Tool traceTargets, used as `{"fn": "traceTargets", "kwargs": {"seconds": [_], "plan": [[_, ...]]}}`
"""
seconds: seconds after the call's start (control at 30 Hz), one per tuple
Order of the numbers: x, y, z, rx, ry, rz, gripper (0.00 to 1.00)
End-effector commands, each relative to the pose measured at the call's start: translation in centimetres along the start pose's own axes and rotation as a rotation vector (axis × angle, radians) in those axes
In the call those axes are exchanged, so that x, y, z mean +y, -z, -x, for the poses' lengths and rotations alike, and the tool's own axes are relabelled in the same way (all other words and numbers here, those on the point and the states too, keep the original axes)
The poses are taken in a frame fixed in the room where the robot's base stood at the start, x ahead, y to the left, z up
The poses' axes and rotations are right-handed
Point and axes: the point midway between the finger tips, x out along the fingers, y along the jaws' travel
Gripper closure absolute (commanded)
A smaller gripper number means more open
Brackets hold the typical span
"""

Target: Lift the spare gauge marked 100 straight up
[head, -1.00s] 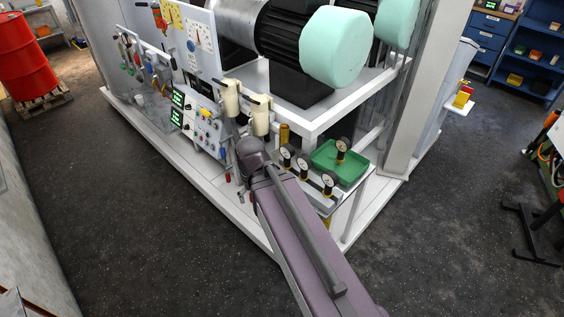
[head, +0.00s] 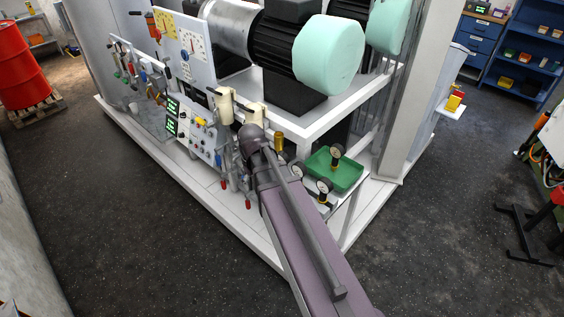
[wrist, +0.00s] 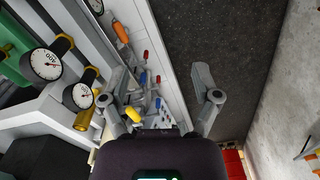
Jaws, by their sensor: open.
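Round white-faced gauges with black rims and brass stems stand at the small bench. In the wrist view one gauge (wrist: 42,63) is at the left, with a number on its turned face that looks like 100. Another gauge (wrist: 79,96) is nearer my gripper. My gripper (wrist: 160,88) is open and empty, its fingers apart to the right of both gauges. In the head view gauges show right of my arm, one (head: 324,186) in front and one (head: 336,152) at the green tray (head: 345,177). My arm hides my gripper and part of the gauge row there.
A control panel (head: 204,131) with knobs and small displays stands left of my arm. A white-framed machine with a mint-capped motor (head: 328,57) rises behind. The dark floor (head: 130,220) is clear at the front left.

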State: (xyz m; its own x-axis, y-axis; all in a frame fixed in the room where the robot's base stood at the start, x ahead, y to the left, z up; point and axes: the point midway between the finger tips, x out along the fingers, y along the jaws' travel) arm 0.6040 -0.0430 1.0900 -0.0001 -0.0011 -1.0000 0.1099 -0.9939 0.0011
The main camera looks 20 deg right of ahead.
Motion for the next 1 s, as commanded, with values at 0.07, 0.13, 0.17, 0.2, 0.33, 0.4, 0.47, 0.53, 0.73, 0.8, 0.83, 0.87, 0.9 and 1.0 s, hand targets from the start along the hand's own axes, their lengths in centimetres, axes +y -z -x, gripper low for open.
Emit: {"fn": "traceTargets", "kwargs": {"seconds": [0.07,0.13,0.17,0.2,0.33,0.4,0.47,0.53,0.73,0.8,0.83,0.87,0.9,1.0], "plan": [[3.0,3.7,1.2,0.000,0.000,0.039,0.20],[5.5,6.0,1.9,0.000,0.000,0.086,0.20],[6.7,7.0,2.2,0.000,0.000,0.106,0.20],[8.3,8.2,2.5,0.000,0.000,0.131,0.20],[13.0,11.4,3.5,0.000,0.001,0.209,0.20],[15.0,12.5,3.9,0.000,0.001,0.243,0.20],[16.4,13.2,4.1,0.000,0.001,0.266,0.20],[17.5,13.7,4.2,0.000,0.001,0.286,0.20],[18.3,13.8,4.3,0.001,0.001,0.304,0.20],[18.2,13.8,4.2,0.001,0.001,0.304,0.20],[18.2,13.8,4.2,0.001,0.001,0.304,0.20],[18.2,13.8,4.2,0.001,0.001,0.303,0.20],[18.2,13.8,4.2,0.001,0.001,0.303,0.20],[18.2,13.8,4.2,0.001,0.001,0.303,0.20]]}}
